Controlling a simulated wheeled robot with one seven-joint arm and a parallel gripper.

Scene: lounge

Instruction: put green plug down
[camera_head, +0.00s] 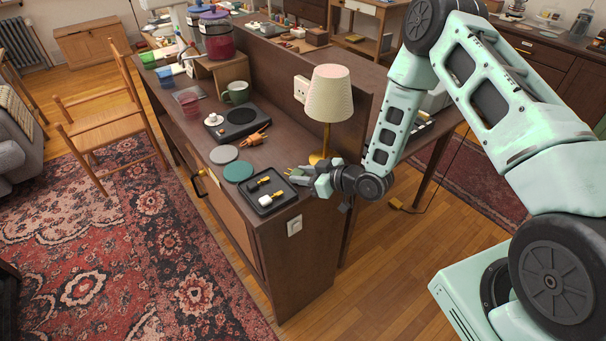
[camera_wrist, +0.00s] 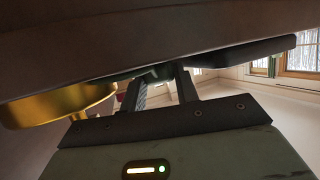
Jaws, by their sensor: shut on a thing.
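My gripper (camera_head: 304,177) is low over the near end of the dark brown counter (camera_head: 286,215), between the black tray (camera_head: 270,207) and the lamp. It is shut on the green plug (camera_head: 294,172), a small greenish piece at the fingertips. In the wrist view my fingers (camera_wrist: 160,84) reach up to the plug (camera_wrist: 150,74), which shows only as a dark sliver close to the counter surface. I cannot tell whether the plug touches the counter. The tray, also at upper right in the wrist view (camera_wrist: 245,53), holds a black-and-yellow piece (camera_head: 262,182) and a white-and-yellow piece (camera_head: 266,199).
The lamp (camera_head: 328,95) stands close behind my gripper; its gold base (camera_wrist: 60,106) shows in the wrist view. A green coaster (camera_head: 238,171), a grey coaster (camera_head: 223,154), an orange hand-shaped piece (camera_head: 254,141) and a black plate (camera_head: 240,122) lie farther along the counter.

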